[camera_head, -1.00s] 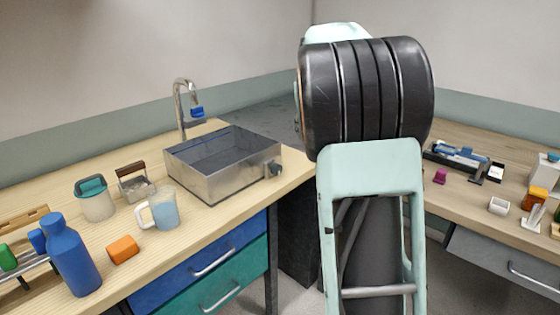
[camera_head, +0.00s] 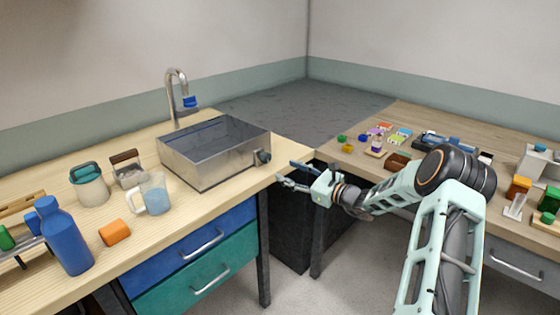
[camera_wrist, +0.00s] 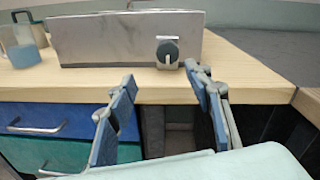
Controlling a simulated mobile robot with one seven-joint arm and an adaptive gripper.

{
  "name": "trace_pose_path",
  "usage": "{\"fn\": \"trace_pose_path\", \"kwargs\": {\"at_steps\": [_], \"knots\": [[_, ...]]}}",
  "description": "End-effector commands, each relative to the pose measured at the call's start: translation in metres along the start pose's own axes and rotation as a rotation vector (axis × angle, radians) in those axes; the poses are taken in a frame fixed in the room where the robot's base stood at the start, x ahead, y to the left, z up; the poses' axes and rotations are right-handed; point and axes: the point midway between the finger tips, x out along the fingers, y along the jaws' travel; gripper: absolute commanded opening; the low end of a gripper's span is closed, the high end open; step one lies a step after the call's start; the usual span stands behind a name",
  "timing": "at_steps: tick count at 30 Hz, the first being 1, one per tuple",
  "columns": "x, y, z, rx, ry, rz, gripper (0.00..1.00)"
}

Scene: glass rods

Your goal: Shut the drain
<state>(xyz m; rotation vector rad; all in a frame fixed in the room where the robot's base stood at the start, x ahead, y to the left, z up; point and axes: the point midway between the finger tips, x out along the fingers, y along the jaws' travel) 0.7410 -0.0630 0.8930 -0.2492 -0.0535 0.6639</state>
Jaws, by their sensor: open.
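A metal sink basin (camera_head: 200,165) stands on the light wood counter in the head view, holding what looks like water. Its drain knob (camera_head: 262,157), dark and round, sits on the side wall near the right corner. In the wrist view the dark knob (camera_wrist: 167,52) sits on a pale plate on the basin's wall (camera_wrist: 110,42). My gripper (camera_head: 290,174) is open and empty, off the counter's right end and apart from the knob. In the wrist view the blue-padded fingers of my gripper (camera_wrist: 158,96) stand wide apart, below the knob.
A faucet (camera_head: 176,95) rises behind the basin. A mug (camera_head: 154,195), a lidded jar (camera_head: 90,185), an orange block (camera_head: 115,232) and a blue bottle (camera_head: 64,238) stand left of it. A right-hand table (camera_head: 450,122) holds several small items. The counter's edge lies under the knob.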

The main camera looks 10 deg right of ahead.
Motion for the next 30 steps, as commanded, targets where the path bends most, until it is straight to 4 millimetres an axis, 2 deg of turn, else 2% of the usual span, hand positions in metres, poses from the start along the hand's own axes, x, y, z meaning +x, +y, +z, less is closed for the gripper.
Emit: {"fn": "trace_pose_path", "kwargs": {"at_steps": [4, 7, 15, 21, 30], "knots": [[0.002, -0.008, 0.000, 0.057, -0.026, -0.042, 0.46], [0.013, -0.008, 0.000, 0.058, -0.026, -0.042, 0.46], [0.064, -0.009, 0.001, 0.055, -0.025, -0.039, 0.46], [0.093, -0.011, 0.001, 0.055, -0.023, -0.041, 0.46], [0.106, -0.013, 0.002, 0.054, -0.023, -0.042, 0.46]]}}
